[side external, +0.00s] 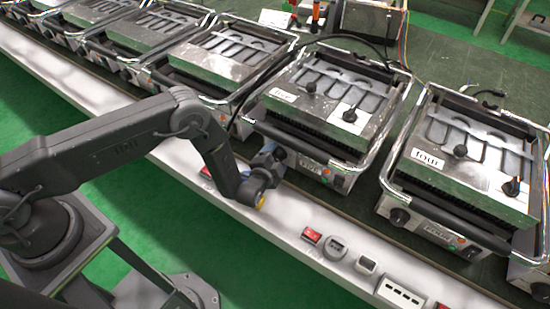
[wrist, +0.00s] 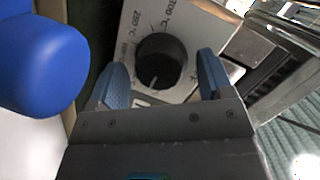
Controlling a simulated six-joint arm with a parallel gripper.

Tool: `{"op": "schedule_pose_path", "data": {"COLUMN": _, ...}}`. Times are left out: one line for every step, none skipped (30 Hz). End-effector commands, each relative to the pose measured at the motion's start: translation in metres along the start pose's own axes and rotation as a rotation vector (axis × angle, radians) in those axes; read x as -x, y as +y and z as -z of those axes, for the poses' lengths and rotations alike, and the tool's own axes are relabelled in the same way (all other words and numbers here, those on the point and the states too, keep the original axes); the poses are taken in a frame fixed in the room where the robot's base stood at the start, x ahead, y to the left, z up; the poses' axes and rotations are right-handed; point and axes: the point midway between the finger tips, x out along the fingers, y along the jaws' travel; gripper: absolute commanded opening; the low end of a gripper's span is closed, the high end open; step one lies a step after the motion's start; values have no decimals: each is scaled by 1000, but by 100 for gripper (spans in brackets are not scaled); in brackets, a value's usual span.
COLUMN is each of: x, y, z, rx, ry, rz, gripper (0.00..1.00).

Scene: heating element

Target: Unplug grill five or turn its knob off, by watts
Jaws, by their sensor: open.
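My gripper (side external: 275,153) is at the lower left front of the middle grill (side external: 330,95), whose small label is too blurred to read surely. In the wrist view my gripper (wrist: 162,80) is open, its two blue fingers on either side of a black round knob (wrist: 160,62). A gap shows at each side; whether the fingers touch it cannot be told. The knob has a white pointer line towards the lower part of the picture, and temperature marks up to 300 °C ring it. In the side view my gripper hides this knob. No plug of this grill is clearly visible.
A grill labelled four (side external: 428,159) stands to the right, and several more stand to the left. A white ledge (side external: 275,218) with a red switch (side external: 311,236) and sockets (side external: 402,292) runs along the front. A blue rounded object (wrist: 40,65) is close at left in the wrist view.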

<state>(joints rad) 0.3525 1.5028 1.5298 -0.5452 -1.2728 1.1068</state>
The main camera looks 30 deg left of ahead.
Motion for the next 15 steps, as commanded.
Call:
{"op": "schedule_pose_path", "data": {"x": 0, "y": 0, "z": 0, "rx": 0, "ry": 0, "rz": 0, "gripper": 74}}
{"op": "schedule_pose_path", "data": {"x": 0, "y": 0, "z": 0, "rx": 0, "ry": 0, "rz": 0, "gripper": 71}}
{"op": "schedule_pose_path", "data": {"x": 0, "y": 0, "z": 0, "rx": 0, "ry": 0, "rz": 0, "gripper": 67}}
{"op": "schedule_pose_path", "data": {"x": 0, "y": 0, "z": 0, "rx": 1, "ry": 0, "rz": 0, "gripper": 64}}
{"op": "schedule_pose_path", "data": {"x": 0, "y": 0, "z": 0, "rx": 1, "ry": 0, "rz": 0, "gripper": 61}}
{"op": "schedule_pose_path", "data": {"x": 0, "y": 0, "z": 0, "rx": 1, "ry": 0, "rz": 0, "gripper": 57}}
{"op": "schedule_pose_path", "data": {"x": 0, "y": 0, "z": 0, "rx": 1, "ry": 0, "rz": 0, "gripper": 55}}
{"op": "schedule_pose_path", "data": {"x": 0, "y": 0, "z": 0, "rx": 1, "ry": 0, "rz": 0, "gripper": 52}}
{"op": "schedule_pose_path", "data": {"x": 0, "y": 0, "z": 0, "rx": 1, "ry": 0, "rz": 1, "gripper": 48}}
{"op": "schedule_pose_path", "data": {"x": 0, "y": 0, "z": 0, "rx": 1, "ry": 0, "rz": 1, "gripper": 45}}
{"op": "schedule_pose_path", "data": {"x": 0, "y": 0, "z": 0, "rx": 1, "ry": 0, "rz": 1, "gripper": 42}}
{"op": "schedule_pose_path", "data": {"x": 0, "y": 0, "z": 0, "rx": 1, "ry": 0, "rz": 1, "gripper": 38}}
{"op": "schedule_pose_path", "data": {"x": 0, "y": 0, "z": 0, "rx": 1, "ry": 0, "rz": 1, "gripper": 35}}
{"op": "schedule_pose_path", "data": {"x": 0, "y": 0, "z": 0, "rx": 1, "ry": 0, "rz": 1, "gripper": 32}}
{"op": "schedule_pose_path", "data": {"x": 0, "y": 0, "z": 0, "rx": 1, "ry": 0, "rz": 1, "gripper": 29}}
